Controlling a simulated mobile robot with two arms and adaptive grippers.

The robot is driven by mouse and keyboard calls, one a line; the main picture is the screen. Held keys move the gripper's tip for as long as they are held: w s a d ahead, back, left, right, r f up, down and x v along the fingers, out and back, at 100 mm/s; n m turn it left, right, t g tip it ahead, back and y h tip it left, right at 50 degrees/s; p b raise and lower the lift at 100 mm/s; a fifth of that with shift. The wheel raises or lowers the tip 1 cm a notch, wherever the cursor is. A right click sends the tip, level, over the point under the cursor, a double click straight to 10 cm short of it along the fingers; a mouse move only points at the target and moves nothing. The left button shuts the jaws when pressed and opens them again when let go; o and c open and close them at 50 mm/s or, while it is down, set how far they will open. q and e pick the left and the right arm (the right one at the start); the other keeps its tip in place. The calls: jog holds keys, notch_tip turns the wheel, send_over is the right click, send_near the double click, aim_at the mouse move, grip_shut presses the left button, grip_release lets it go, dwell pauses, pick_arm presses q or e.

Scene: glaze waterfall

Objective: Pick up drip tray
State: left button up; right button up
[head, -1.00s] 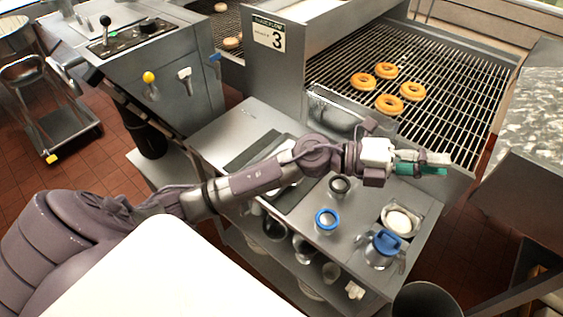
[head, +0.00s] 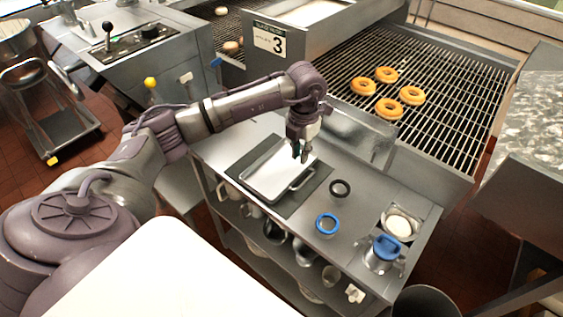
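The drip tray (head: 262,180) is a shallow, pale metal tray with a handle at its near right end. It lies flat on a dark mat (head: 308,188) on the steel worktable. My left gripper (head: 300,156) points down over the tray's right far side, close to the rim. Its two fingers look slightly apart with nothing between them. I cannot tell whether the fingertips touch the tray. My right gripper is not in view.

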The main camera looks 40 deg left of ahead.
aim_at(297, 173)
pick_arm(q)
notch_tip(297, 173, down, 3)
jog(key=shift+f, duration=0.1)
jog(key=f, duration=0.1)
jog(key=f+p, duration=0.1)
jog(key=f, duration=0.1)
jog(key=f+p, duration=0.1)
jog(key=shift+s+a+f, duration=0.15)
jog(key=shift+s+f, duration=0.1)
jog(key=shift+f, duration=0.4)
grip_shut()
jog(key=shift+w+r, duration=0.1)
